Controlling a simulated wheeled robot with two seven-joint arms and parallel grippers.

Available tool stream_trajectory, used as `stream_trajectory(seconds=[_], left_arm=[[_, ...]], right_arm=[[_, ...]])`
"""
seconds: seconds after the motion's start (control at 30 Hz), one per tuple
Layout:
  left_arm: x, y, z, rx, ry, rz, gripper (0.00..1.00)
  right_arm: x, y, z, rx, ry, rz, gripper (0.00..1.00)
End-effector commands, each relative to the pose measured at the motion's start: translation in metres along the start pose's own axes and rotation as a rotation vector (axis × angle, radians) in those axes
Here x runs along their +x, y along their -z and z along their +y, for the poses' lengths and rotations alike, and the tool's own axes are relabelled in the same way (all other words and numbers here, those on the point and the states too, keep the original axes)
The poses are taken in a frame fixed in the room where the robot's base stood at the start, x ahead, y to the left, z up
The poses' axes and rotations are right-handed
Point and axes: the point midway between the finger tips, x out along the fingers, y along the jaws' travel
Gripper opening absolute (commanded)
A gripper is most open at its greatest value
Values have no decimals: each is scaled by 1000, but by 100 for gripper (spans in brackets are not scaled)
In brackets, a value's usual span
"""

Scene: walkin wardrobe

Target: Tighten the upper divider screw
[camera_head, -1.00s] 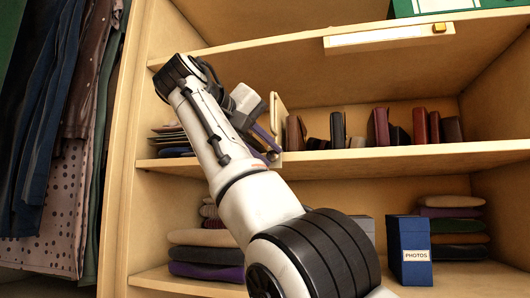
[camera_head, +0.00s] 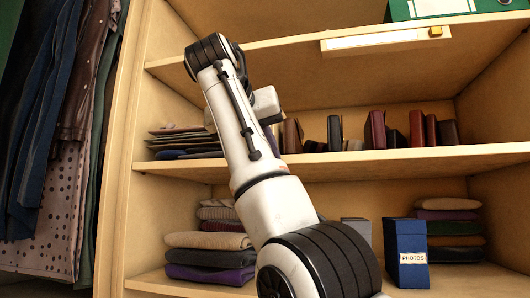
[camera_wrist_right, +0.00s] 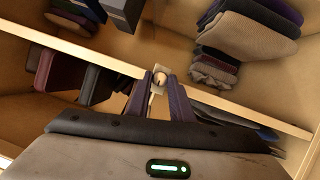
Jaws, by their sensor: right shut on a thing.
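My right arm rises across the middle of the head view and hides most of its gripper and the divider behind it. The screw sits at the front edge of the middle shelf (camera_wrist_right: 105,62). A narrow light piece shows between the fingers below it; I cannot tell how much of it is the divider. My left gripper is not in view.
The middle shelf (camera_head: 420,156) holds dark wallets (camera_head: 335,132) right of my arm and flat folded items (camera_head: 185,140) left of it. Below stand a blue photo box (camera_head: 408,255) and folded clothes (camera_head: 210,260). Clothes (camera_head: 60,130) hang at far left.

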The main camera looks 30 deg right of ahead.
Motion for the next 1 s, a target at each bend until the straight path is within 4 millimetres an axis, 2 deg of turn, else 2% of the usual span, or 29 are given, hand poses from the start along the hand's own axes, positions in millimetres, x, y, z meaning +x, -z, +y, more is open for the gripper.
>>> stream_trajectory(seconds=[0.4,0.43,0.5,0.53,0.83,1.0], left_arm=[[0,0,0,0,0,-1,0],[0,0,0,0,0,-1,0],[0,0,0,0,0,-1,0],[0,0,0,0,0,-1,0],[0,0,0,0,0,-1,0],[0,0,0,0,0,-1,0]], right_arm=[[1,-2,-2,4,5,-5,0],[1,-2,-2,4,4,-5,25],[1,-2,-1,4,4,-5,37],[1,-1,-1,4,4,-4,39],[-1,0,0,5,3,-1,39],[-21,0,-1,4,4,1,39]])
